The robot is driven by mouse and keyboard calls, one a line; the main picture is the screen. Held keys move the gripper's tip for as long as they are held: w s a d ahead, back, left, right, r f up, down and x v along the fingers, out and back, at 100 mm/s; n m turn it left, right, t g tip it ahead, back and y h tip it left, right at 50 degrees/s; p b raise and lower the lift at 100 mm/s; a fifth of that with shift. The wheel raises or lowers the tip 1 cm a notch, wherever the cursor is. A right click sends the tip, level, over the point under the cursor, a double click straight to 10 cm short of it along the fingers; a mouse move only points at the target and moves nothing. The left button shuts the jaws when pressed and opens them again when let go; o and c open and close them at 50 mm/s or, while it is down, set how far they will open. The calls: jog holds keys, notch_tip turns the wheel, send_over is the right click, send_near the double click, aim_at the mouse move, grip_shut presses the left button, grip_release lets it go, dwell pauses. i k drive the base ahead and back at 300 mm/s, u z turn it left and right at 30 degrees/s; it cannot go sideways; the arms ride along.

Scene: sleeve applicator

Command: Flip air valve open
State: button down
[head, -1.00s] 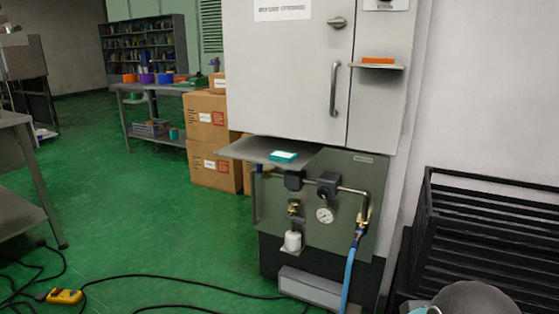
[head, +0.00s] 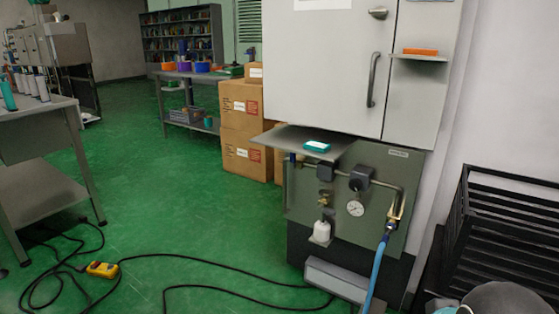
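The air panel (head: 397,172) is a grey-green plate low on the front of the white cabinet. A metal pipe runs across it with two dark blocks and a round gauge (head: 355,208). At its right end, a brass fitting with a yellowish part (head: 396,207) meets a blue hose (head: 377,268). This may be the air valve, but its lever position is too small to tell. My gripper's fingers are not in view; only a dark rounded part of my arm shows at the bottom right.
The cabinet (head: 320,60) has a long door handle. A shelf plate (head: 277,139) juts out above the panel. A black rack (head: 510,230) stands at right. Black cables and a yellow box (head: 102,270) lie on the green floor. A table (head: 40,140) stands at left.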

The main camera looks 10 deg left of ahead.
aim_at(293, 165)
jog(key=u, duration=0.8)
jog(key=k, duration=1.05)
jog(key=u, duration=0.95)
jog(key=k, duration=0.3)
jog(key=z, duration=0.1)
jog(key=i, duration=1.25)
jog(key=z, duration=1.3)
jog(key=i, duration=0.75)
jog(key=z, duration=0.45)
